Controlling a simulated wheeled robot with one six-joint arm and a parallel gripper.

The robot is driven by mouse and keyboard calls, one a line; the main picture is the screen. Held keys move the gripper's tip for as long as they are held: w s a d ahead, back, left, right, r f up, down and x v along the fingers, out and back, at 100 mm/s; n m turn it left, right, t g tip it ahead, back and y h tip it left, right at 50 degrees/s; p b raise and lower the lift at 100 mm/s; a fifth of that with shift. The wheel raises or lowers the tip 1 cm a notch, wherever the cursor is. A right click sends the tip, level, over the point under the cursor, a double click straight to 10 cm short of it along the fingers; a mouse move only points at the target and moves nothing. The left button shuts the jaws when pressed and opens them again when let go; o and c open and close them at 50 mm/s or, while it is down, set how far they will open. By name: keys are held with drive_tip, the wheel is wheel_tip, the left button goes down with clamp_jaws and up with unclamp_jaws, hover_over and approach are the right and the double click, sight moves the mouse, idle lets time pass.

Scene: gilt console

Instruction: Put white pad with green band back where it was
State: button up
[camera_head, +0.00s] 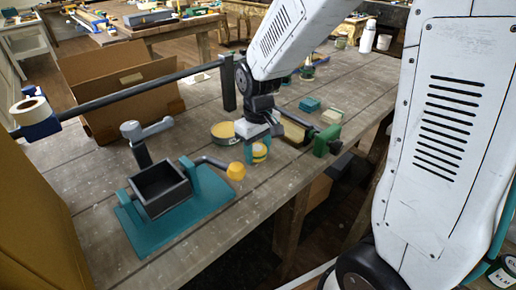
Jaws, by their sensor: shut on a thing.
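My gripper (258,148) is at the end of the white arm, pointing down over the wooden workbench near its front edge. A small round thing (260,151), pale yellow with teal around it, shows at the fingertips, and my gripper is shut on it. I cannot tell for sure whether this is the white pad with green band. The fingers and wrist hide part of it. A small pale block with some green (331,116) lies farther right on the bench, apart from my gripper.
A teal-based vise (178,215) with a dark box and yellow knob stands left of my gripper. A round tin (225,132), a dark bar clamp and a teal block (309,104) are close by. An open cardboard box (120,90) stands behind. The front right bench boards are clear.

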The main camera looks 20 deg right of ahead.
sight(258, 148)
drive_tip(key=shift+s+f, duration=0.3)
drive_tip(key=shift+f, duration=0.2)
drive_tip(key=o, duration=1)
drive_tip(key=shift+d, duration=0.1)
drive_tip(key=shift+o, duration=0.2)
drive_tip(key=shift+r, duration=0.1)
drive_tip(key=shift+w+a+r, duration=0.15)
drive_tip(key=shift+a+r, duration=0.05)
drive_tip(key=shift+r, duration=0.15)
wheel_tip(258, 148, up, 11)
drive_tip(key=s+d+r+m, duration=0.1)
drive_tip(key=s+r, duration=0.1)
drive_tip(key=s, duration=0.8)
drive_tip(key=s+d+r+m+t, duration=0.1)
drive_tip(key=s+d+r+m, duration=0.1)
drive_tip(key=s, duration=0.9)
drive_tip(key=shift+s+m, duration=0.25)
drive_tip(key=shift+m, duration=0.05)
